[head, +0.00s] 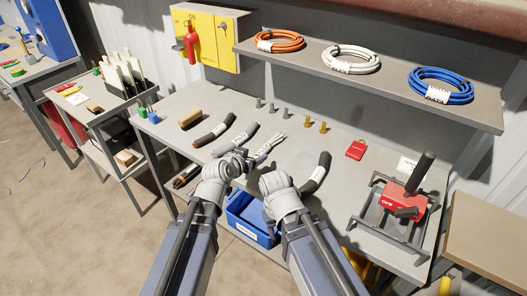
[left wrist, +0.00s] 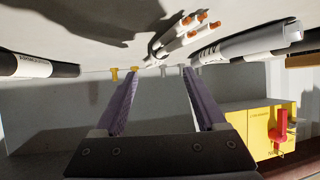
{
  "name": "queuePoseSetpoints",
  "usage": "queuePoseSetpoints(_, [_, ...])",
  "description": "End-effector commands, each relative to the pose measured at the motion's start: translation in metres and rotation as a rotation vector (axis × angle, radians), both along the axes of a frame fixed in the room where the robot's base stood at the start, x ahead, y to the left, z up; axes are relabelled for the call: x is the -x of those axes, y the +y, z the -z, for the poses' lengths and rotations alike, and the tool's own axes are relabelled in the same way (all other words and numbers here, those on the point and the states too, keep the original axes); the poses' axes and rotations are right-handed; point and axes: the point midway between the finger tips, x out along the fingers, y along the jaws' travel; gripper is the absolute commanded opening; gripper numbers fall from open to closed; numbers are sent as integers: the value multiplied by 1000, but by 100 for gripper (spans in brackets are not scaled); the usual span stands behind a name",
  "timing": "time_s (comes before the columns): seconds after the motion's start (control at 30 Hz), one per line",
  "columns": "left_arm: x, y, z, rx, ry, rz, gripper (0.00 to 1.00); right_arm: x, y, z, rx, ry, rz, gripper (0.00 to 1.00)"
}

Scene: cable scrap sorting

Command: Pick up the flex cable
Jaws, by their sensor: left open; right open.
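A pale cable with several split cores (head: 268,147) lies on the workbench; it looks like the flex cable, though no label is readable. In the left wrist view its cores (left wrist: 186,30) show orange-copper ends, beyond the fingertips and slightly right of centre. My left gripper (head: 242,158) is open and empty, low over the bench just left of this cable; its two purple fingers also show in the left wrist view (left wrist: 160,74). My right gripper (head: 270,176) is to its right, nearer the bench's front edge, open, with its fingers mostly hidden by its wrist.
A grey cable (head: 236,138) and a black cable with a copper end (head: 213,131) lie to the left. A black labelled cable (head: 318,174) lies to the right. Brass and grey lugs (head: 307,121) stand behind.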

Motion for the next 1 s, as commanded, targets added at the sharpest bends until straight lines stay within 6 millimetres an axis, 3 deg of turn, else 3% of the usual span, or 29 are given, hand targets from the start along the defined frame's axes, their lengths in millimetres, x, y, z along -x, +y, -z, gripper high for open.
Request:
queuePoseSetpoints(0.13, [-15, -7, 10, -2, -1, 1, 73, 0, 0, 10, 0, 0, 0, 50])
queuePoseSetpoints(0.37, [-19, -9, 12, -1, 0, 0, 73, 0, 0, 12, 0, 0, 0, 50])
queuePoseSetpoints(0.7, [-55, -28, 34, 0, 0, 1, 73, 0, 0, 34, 0, 0, 0, 50])
queuePoseSetpoints(0.97, [-55, -29, 33, 0, 0, 0, 73, 0, 0, 33, 0, 0, 0, 50])
queuePoseSetpoints(1.0, [-55, -29, 33, 0, 0, 0, 68, 0, 0, 33, 0, 0, 0, 50])
